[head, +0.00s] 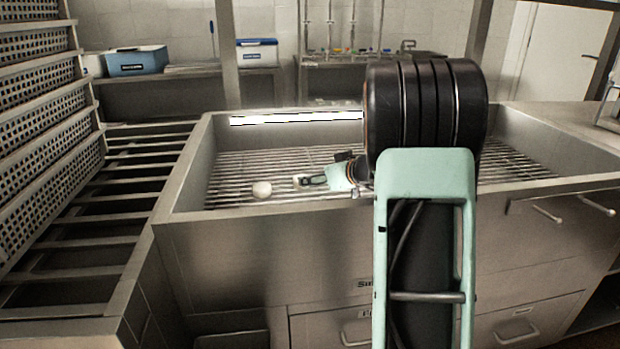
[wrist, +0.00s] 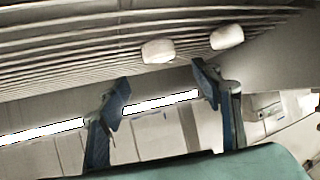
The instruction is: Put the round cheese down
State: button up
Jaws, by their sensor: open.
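One round white cheese (head: 262,189) lies on the slatted rack in the steel basin, near its front left. A second white cheese (head: 299,178) is just right of it, partly covered by my gripper (head: 311,180). The wrist view shows both, one cheese (wrist: 157,51) just past the gap between my fingers and the other cheese (wrist: 227,37) off to the right. My gripper (wrist: 163,88) is open, with nothing visible between its fingertips. Both cheeses look apart from the fingers in the wrist view.
The steel basin (head: 330,204) has raised walls around the slatted rack (head: 228,172). Stacked perforated baskets (head: 38,120) stand at the left beside a slatted rail frame (head: 75,245). The rack's left part is mostly clear.

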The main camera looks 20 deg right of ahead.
jog(key=shift+v, duration=1.6)
